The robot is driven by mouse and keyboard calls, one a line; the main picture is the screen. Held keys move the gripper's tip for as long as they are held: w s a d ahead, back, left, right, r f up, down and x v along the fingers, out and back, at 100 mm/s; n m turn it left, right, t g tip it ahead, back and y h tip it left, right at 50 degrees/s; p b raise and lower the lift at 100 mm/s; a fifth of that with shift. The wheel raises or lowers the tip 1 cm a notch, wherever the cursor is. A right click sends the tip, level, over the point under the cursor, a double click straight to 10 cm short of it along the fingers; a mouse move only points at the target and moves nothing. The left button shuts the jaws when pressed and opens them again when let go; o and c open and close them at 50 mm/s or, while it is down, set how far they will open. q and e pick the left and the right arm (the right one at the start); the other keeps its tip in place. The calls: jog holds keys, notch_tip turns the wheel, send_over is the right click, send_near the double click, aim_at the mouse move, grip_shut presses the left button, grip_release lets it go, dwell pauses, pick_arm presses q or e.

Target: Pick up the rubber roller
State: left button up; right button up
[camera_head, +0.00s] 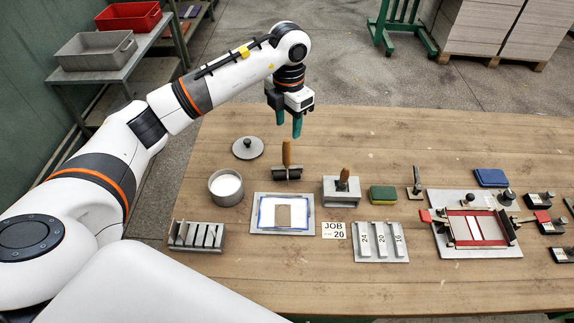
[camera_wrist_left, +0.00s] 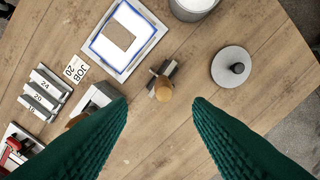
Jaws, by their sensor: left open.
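The rubber roller (camera_head: 282,173) stands on the wooden table with its wooden handle pointing up and its dark roller at the bottom. My left gripper (camera_head: 289,124) is open and empty, with green fingers pointing down, above the table and above the top of the handle. In the left wrist view the roller (camera_wrist_left: 164,71) shows ahead of and between the two green fingertips (camera_wrist_left: 160,102), apart from both. Its round handle end faces the camera. My right gripper is in neither view.
Near the roller are a round lid (camera_head: 247,148), a pot (camera_head: 226,189), a blue-edged tray (camera_head: 282,229) and a grey block with a wooden-handled tool (camera_head: 342,192). A sponge (camera_head: 383,195) lies farther right. The table (camera_head: 370,135) behind the roller is clear.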

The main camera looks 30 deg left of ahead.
aim_at(287, 139)
pick_arm(q)
notch_tip(287, 139, down, 3)
jog(key=shift+f+p, duration=0.1)
jog(key=shift+p, duration=0.2)
jog(key=f+p, duration=0.1)
jog(key=f, duration=0.1)
jog(key=f+p, duration=0.1)
jog(key=f, duration=0.1)
jog(key=shift+a+f, duration=0.2)
jog(key=shift+f, duration=0.45)
grip_shut()
